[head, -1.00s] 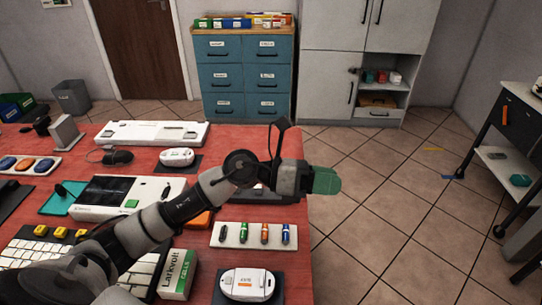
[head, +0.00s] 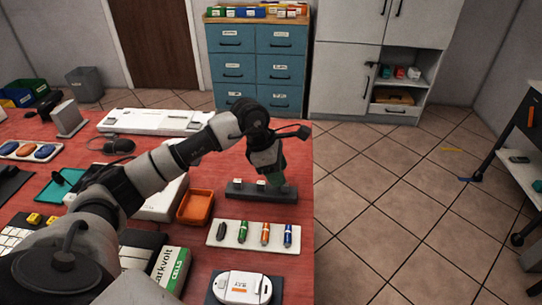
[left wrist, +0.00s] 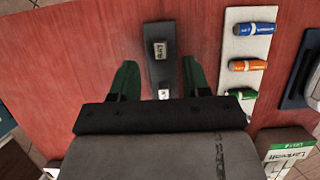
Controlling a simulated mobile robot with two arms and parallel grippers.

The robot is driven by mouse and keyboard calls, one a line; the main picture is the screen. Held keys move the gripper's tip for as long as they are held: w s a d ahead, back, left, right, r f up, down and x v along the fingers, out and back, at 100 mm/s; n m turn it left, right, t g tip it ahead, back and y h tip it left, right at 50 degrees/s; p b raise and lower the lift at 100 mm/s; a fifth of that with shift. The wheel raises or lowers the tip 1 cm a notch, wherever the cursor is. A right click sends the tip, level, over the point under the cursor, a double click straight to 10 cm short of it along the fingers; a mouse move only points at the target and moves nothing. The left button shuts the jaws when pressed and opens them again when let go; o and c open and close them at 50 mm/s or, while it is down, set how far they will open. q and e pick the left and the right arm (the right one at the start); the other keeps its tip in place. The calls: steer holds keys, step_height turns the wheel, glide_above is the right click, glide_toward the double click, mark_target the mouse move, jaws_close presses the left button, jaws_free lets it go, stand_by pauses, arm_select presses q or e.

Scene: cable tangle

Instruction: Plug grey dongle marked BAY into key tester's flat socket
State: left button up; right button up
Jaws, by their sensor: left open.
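My left gripper (head: 274,181) points down over the right end of a dark narrow block (head: 250,196) near the table's right edge. In the left wrist view its green fingers (left wrist: 160,78) are open, one on each side of the block (left wrist: 158,25). A small grey dongle (left wrist: 160,50) with a pale label stands on the block, its lettering too small to read. A smaller white-topped piece (left wrist: 163,93) is nearer the palm, between the fingers. A white unit (head: 160,205), perhaps the key tester, is mostly hidden behind my arm; its socket is not visible. My right gripper is out of view.
A white tray (head: 215,238) of coloured sticks lies in front of the block. An orange tray (head: 195,207) is to its left. A white oval device (head: 243,287) is at the front; a long white panel (head: 150,121) is at the back. The table ends just right of the block.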

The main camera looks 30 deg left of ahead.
mark_target(285, 189)
arm_select(q)
steer(key=shift+x, duration=2.25)
steer(key=shift+r, duration=0.1)
steer(key=c, duration=0.8)
jaws_close()
